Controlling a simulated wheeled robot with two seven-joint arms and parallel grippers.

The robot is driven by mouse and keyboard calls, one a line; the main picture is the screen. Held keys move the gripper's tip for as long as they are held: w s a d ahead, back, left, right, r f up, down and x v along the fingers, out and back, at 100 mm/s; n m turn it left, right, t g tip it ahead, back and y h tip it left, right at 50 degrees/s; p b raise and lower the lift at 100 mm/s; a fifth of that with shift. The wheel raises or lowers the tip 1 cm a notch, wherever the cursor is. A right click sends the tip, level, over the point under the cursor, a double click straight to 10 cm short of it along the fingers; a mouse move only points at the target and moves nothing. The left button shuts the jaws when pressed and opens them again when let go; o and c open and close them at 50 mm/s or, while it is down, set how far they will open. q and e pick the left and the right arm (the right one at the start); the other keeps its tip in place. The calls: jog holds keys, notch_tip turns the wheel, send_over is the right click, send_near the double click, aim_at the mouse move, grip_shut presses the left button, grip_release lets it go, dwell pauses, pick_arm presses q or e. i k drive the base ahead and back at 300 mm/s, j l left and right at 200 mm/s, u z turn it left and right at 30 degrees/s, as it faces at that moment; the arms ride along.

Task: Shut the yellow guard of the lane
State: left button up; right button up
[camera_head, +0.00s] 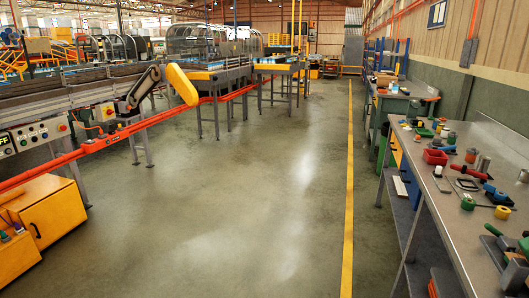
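A yellow rounded bar (182,85) sticks out over the floor at the left, beside the conveyor lane (75,92). It meets the end of a dark, belt-like arm (144,86) and tilts down to the right; it may be the guard, but I cannot tell for sure. An orange-red rail (150,122) runs along the lane's near side, passing below the bar. I cannot tell whether the guard stands open or shut. Neither of my grippers is in view.
Open floor (230,190) fills the middle, with a yellow floor line (349,180) at its right. A workbench (446,205) with several tools stands at the right. A yellow cabinet (52,212) and a control box (38,135) stand at the left.

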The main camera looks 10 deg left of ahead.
aim_at(176, 76)
jog(key=i+u, duration=0.15)
jog(key=i, duration=4.75)
jog(key=i+u, duration=0.1)
jog(key=i, duration=0.55)
jog(key=i+l+u, duration=0.1)
jog(key=i, duration=0.55)
jog(key=i+l+u, duration=0.1)
jog(key=i, duration=0.55)
jog(key=i+l+u, duration=0.15)
jog(key=i+u, duration=0.25)
jog(key=i+l+u, duration=0.25)
jog(key=u, duration=0.15)
jog(key=i+l+u, duration=0.6)
jog(key=l+u, duration=0.2)
